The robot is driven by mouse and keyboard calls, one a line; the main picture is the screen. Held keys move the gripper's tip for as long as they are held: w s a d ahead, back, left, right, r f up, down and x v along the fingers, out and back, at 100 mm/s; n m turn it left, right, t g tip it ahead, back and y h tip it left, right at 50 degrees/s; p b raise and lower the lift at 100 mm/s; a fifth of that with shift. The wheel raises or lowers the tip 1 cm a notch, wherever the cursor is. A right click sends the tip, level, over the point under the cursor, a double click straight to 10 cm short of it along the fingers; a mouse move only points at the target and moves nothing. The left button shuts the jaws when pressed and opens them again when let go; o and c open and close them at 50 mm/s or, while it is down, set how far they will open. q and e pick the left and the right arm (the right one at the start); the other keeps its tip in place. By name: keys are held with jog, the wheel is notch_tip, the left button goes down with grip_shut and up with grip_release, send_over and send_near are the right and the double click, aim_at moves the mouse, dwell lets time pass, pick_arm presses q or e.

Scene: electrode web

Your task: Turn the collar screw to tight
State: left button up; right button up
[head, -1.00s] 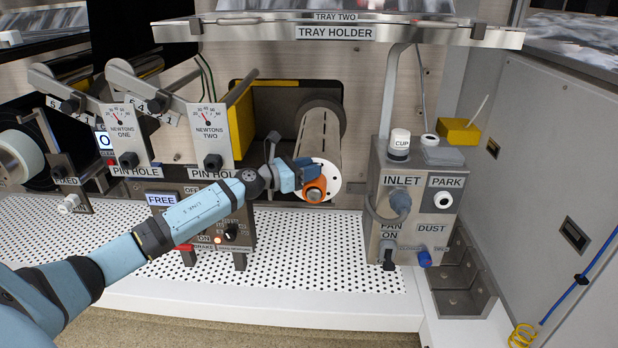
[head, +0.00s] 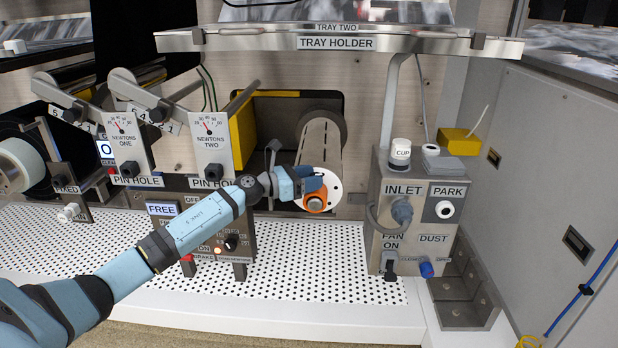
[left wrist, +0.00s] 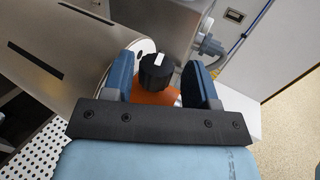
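The collar screw is a black ribbed knob (left wrist: 156,73) with a white mark, seen in the left wrist view. It stands out from an orange collar (head: 316,204) on the end of the steel roller (head: 320,150). My left gripper (head: 313,184) is at the collar's upper left. In the left wrist view its two blue fingers (left wrist: 161,62) stand on either side of the knob, with a narrow gap showing at each side. In the head view the fingers hide the knob. My right gripper is in neither view.
The INLET and PARK box (head: 420,222) stands close to the right of the roller, with a hose (head: 387,218) on its front. The tray holder (head: 410,46) spans above. The tension dials (head: 209,140) and brake panel (head: 235,235) are to the left. Perforated deck (head: 320,262) lies bare below.

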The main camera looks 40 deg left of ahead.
pick_arm(q)
jog(key=shift+a+r, duration=0.1)
jog(key=shift+a, duration=0.1)
jog(key=shift+w, duration=0.1)
